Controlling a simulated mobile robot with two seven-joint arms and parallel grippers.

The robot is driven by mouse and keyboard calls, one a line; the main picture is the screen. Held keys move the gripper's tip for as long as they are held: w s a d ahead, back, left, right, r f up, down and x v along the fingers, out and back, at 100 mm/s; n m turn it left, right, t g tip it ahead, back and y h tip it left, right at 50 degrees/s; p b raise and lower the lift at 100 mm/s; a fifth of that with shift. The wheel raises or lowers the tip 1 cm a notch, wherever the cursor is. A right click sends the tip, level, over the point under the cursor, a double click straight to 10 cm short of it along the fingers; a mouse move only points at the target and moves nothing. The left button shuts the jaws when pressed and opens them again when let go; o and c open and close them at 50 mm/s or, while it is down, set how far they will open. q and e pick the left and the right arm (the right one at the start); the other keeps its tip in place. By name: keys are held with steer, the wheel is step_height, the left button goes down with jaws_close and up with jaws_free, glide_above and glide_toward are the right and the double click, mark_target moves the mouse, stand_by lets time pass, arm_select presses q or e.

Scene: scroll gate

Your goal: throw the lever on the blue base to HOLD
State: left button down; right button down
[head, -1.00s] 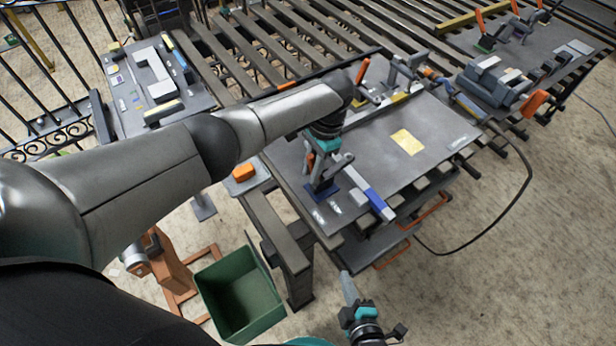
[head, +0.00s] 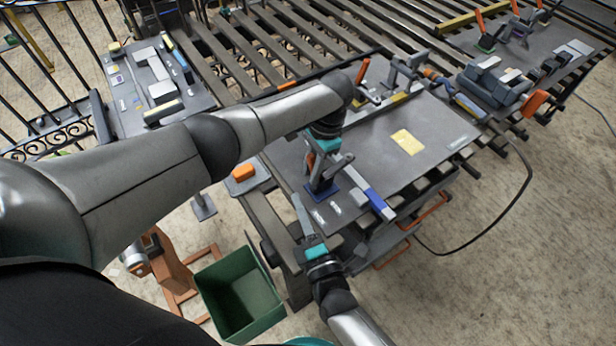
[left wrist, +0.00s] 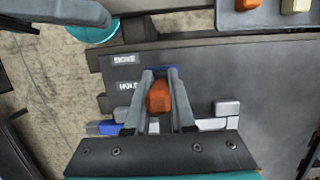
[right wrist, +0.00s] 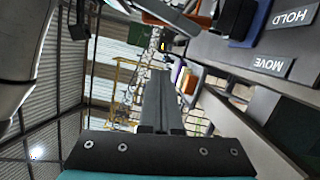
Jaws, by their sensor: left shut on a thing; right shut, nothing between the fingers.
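The blue base (head: 322,192) sits at the near left corner of the grey table (head: 375,150). My left gripper (head: 320,172) is over it, shut on the lever's orange handle (left wrist: 158,98), which shows between the fingers in the left wrist view. The lever's lower part is hidden by the gripper. In the right wrist view the HOLD plate (right wrist: 291,18) and MOVE plate (right wrist: 268,65) lie beside the blue base (right wrist: 250,25). My right gripper (head: 297,205) is shut and empty, just off the table's near left corner, apart from the lever.
A blue-and-grey bar (head: 372,199) lies close to the base at the table's near edge. A yellow sheet (head: 407,141) lies mid-table. A green bin (head: 240,298) stands on the floor below. Another orange-handled lever (head: 362,72) stands at the table's back.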

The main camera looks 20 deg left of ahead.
arm_select(q)
steer(key=shift+s+f, duration=0.1)
arm_select(e)
steer(key=w, duration=0.6)
steer(key=shift+w+a+r, duration=0.2)
steer(key=shift+w+r, duration=0.15)
steer(key=shift+r, duration=0.05)
steer(key=shift+w+d, duration=0.1)
steer(key=shift+w+d+r+m, duration=0.25)
steer(key=shift+w+d+m, duration=0.2)
steer(key=shift+w, duration=0.15)
arm_select(q)
steer(key=c, duration=0.8)
jaws_free()
steer(key=shift+s, duration=0.1)
steer(key=shift+o, duration=0.2)
arm_select(e)
steer(key=shift+w+d, duration=0.1)
